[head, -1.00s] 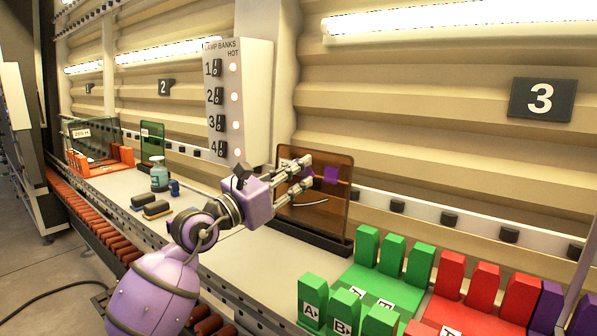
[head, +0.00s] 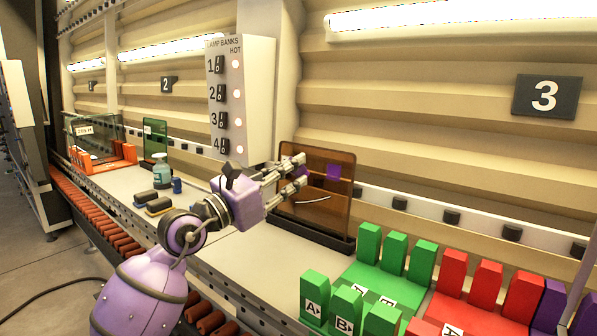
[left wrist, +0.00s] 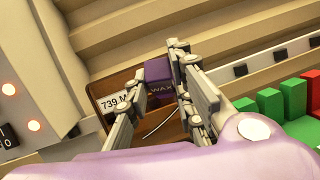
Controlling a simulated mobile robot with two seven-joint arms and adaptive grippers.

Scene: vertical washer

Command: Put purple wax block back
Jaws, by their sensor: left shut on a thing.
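A purple wax block (left wrist: 158,72) shows between the fingertips in the left wrist view, with the letters WAX at its lower part. My left gripper (head: 304,169) is shut on it, in front of a brown see-through panel (head: 290,205). In the head view the fingers hide most of the block. A flat purple patch (head: 333,172) shows on the panel, right of the fingertips. The gap between block and panel is hard to judge. My right gripper is not in view.
Green blocks (head: 368,242) and red blocks (head: 452,270) stand in racks at the front right. A lamp switch box (head: 240,100) rises behind my left gripper. A small bottle (head: 162,170) and dark-topped pads (head: 158,205) stand left. Bench between is clear.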

